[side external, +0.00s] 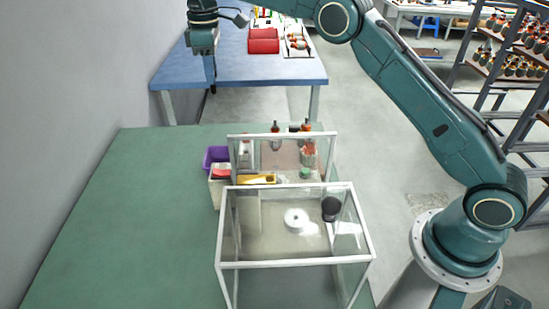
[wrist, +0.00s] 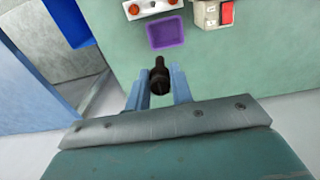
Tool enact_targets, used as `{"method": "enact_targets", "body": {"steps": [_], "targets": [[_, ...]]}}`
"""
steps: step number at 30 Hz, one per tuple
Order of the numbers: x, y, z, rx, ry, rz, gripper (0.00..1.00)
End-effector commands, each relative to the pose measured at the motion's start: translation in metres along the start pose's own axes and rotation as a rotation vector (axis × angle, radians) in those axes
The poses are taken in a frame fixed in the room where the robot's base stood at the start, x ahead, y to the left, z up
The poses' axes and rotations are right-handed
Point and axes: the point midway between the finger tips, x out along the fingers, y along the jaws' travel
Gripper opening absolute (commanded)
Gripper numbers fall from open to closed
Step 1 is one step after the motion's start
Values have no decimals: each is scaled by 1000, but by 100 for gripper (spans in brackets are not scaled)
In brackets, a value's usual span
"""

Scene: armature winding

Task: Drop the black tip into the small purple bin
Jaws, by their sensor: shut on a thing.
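My gripper (side external: 211,76) is high at the upper left of the side view, raised above the green table. In the wrist view my gripper (wrist: 159,88) has its two blue-grey fingers shut on the black tip (wrist: 159,77). The tip also shows as a small dark piece (side external: 212,90) below the fingers in the side view. The small purple bin (wrist: 166,32) is on the green surface beyond the tip in the wrist view and looks empty. In the side view the bin (side external: 210,155) is partly hidden behind a box and the clear case.
A clear case with a white frame (side external: 295,265) stands on the green table (side external: 110,210). Behind it are a second clear panel, bottles and small boxes. A box with a red switch (wrist: 212,12) is right of the bin. The left table area is clear.

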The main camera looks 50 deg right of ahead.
Motion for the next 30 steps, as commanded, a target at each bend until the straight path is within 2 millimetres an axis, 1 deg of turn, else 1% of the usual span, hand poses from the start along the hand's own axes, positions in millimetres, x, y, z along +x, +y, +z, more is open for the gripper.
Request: {"method": "enact_targets", "body": {"steps": [5, 7, 15, 19, 21, 24, 30], "targets": [[24, -1, 1, -1, -3, -3, 2], [38, -1, 1, -1, -4, -3, 2], [119, -1, 1, -1, -4, -3, 2], [147, -1, 1, 0, -2, -2, 2], [157, 0, 0, 0, -1, -1, 2], [165, 0, 0, 0, 0, 0, 2], [168, 0, 0, 0, 1, 1, 2]]}}
